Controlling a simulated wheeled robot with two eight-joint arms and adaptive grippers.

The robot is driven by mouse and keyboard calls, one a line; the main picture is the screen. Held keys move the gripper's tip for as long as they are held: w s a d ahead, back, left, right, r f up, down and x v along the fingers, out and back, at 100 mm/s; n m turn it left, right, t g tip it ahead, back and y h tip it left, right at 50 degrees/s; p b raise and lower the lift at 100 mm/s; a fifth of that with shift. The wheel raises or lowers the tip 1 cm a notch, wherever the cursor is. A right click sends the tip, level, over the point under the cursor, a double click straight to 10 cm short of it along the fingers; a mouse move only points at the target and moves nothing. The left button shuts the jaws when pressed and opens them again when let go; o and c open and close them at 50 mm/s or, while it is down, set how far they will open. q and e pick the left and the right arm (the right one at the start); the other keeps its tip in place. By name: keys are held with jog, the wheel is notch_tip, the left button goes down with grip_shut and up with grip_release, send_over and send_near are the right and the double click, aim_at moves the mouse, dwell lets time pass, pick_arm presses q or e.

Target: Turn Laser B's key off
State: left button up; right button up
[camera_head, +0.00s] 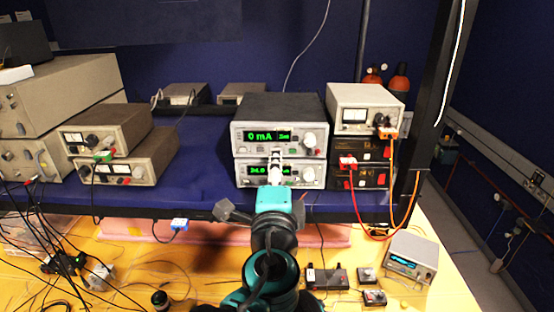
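Two stacked grey instruments stand on the blue shelf in the middle. The upper one (279,124) shows a green "0 mA" reading and has a round knob at its right. The lower one (247,172) has a green display that seems to start with "34". One teal and black arm of mine rises from the bottom centre. Its pale gripper (276,160) is in front of the lower instrument's panel and covers the middle of it. I cannot tell whether its fingers are open or touching anything. No Laser B label or key is readable. My other gripper is out of view.
A grey meter unit (364,97) sits on black boxes (368,152) at right, with red and orange cables hanging down. More grey instruments (107,133) stand at left. A small display box (410,255) and small black boxes (327,278) lie on the yellow bench below.

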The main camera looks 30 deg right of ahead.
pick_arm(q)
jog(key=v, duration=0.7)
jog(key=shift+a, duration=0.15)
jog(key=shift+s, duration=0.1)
